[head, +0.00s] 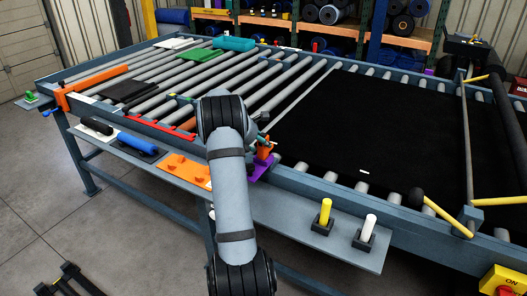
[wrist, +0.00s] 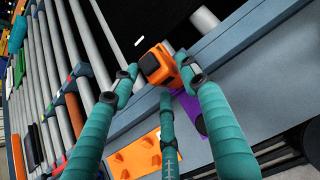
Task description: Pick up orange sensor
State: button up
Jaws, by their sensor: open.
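The orange sensor (wrist: 158,62), a small block with a black face, shows between my fingertips in the wrist view. In the head view the orange sensor (head: 264,153) is small, beside my arm at the near rail, above the purple plate (head: 261,173). My gripper (wrist: 157,72) has teal fingers spread around the sensor, one on each side and one below in the picture. The right finger looks very close to the sensor; I cannot tell whether it touches. The gripper is open. My arm hides part of the gripper and rail in the head view.
An orange plate (head: 187,170) with raised blocks lies on the side shelf, left of the purple plate. Yellow (head: 324,213) and white (head: 367,228) posts stand on the shelf to the right. The blue-grey conveyor rail (head: 315,190) runs behind. A black belt (head: 370,120) covers the right rollers.

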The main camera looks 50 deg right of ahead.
jog(key=x, duration=0.4)
jog(key=shift+p, duration=0.4)
jog(key=shift+a+r, duration=0.1)
jog(key=shift+a, duration=0.05)
jog(key=shift+c, duration=0.6)
jog(key=c, duration=1)
